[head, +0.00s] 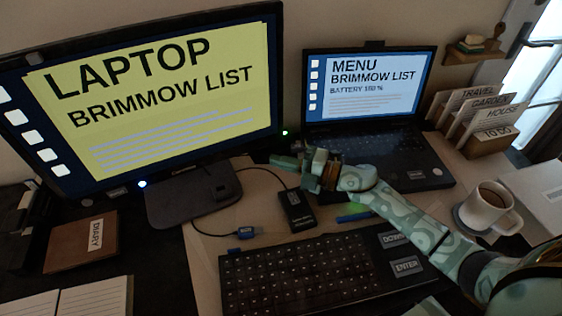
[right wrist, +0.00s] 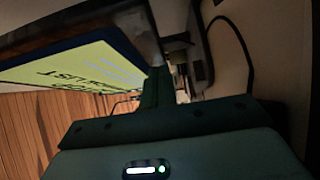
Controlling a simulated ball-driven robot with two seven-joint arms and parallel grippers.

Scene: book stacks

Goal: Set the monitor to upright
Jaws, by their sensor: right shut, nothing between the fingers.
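The monitor (head: 150,95) is the large dark-framed screen on the left, with "LAPTOP BRIMMOW LIST" on yellow. It is on a grey stand base (head: 193,195); its edges slope up to the right in the picture. I cannot tell its exact lean. My right gripper (head: 282,161) is shut and empty, just beyond the monitor's lower right corner. In the right wrist view, the shut fingers (right wrist: 160,88) point past the screen's edge (right wrist: 85,68); I cannot tell whether they touch it. My left gripper is not in view.
A laptop (head: 370,110) stands open behind my right arm. A keyboard (head: 315,270), a black box with a cable (head: 296,210) and a mug (head: 487,208) crowd the desk. A diary (head: 82,242) lies below the monitor at left.

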